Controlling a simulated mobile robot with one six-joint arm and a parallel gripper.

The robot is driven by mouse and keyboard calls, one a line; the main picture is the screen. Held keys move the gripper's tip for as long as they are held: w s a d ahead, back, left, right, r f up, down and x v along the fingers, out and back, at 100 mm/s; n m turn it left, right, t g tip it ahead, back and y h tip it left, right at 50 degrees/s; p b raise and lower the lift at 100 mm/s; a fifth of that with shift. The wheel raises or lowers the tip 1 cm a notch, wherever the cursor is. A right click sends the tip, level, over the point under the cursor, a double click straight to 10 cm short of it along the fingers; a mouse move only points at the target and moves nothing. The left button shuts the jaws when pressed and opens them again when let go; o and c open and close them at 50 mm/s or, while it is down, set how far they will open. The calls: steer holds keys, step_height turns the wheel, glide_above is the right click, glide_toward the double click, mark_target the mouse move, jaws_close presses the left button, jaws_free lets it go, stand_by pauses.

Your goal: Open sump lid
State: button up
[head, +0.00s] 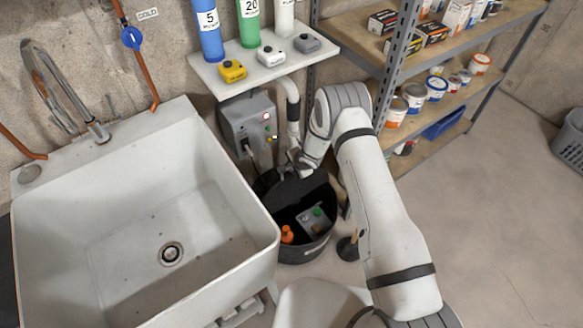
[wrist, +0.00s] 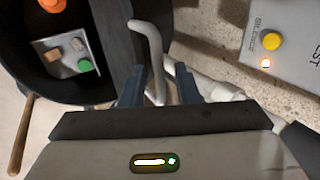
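The sump is a round black basin (head: 308,250) on the floor beside the sink. Its inside is exposed, with an orange float (head: 287,234) and a grey plate with a green knob (head: 314,216). The basin (wrist: 25,85) also shows at upper left in the wrist view. A dark flat piece (wrist: 112,35), perhaps the lid seen nearly edge-on, crosses its right side. My gripper (wrist: 160,88) is open, with a pale curved bar (wrist: 152,50) between its fingers; I cannot tell whether they touch it. In the head view my gripper (head: 292,165) is small and partly hidden at the basin's back.
A grey control box (head: 249,125) is on the wall behind the basin. A white sink (head: 150,215) stands at left. A shelf rack (head: 440,55) with cans stands at back right. A wooden-handled plunger (head: 349,248) stands right of the basin.

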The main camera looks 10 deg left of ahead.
steer(key=shift+v, duration=2.7)
steer(key=w+d+r+n+t+h, duration=0.1)
steer(key=d+r, duration=0.3)
steer(key=r, duration=0.4)
steer(key=w+d+r+n+h, duration=0.1)
steer(key=w+d+r, duration=0.1)
steer(key=d+r, duration=0.4)
steer(key=s+d+r+h, duration=0.1)
steer(key=s+d+r, duration=0.15)
steer(key=r, duration=0.25)
steer(key=s+d+r+n+h, duration=0.1)
steer(key=d+r, duration=0.3)
steer(key=r, duration=0.2)
steer(key=s+d+r+h, duration=0.1)
steer(key=s+d+r, duration=0.15)
steer(key=r, duration=0.25)
steer(key=s+d+r+n+g, duration=0.1)
steer(key=s+d+r+n, duration=0.1)
steer(key=s+d+r, duration=0.65)
steer(key=s+r+n, duration=0.1)
steer(key=s+r, duration=0.1)
steer(key=s, duration=0.8)
steer(key=s+d+r+n+g, duration=0.1)
steer(key=s+r+n, duration=0.1)
steer(key=s, duration=0.8)
steer(key=shift+r+n+g, duration=0.3)
steer(key=shift+r, duration=0.1)
steer(key=shift+c, duration=0.6)
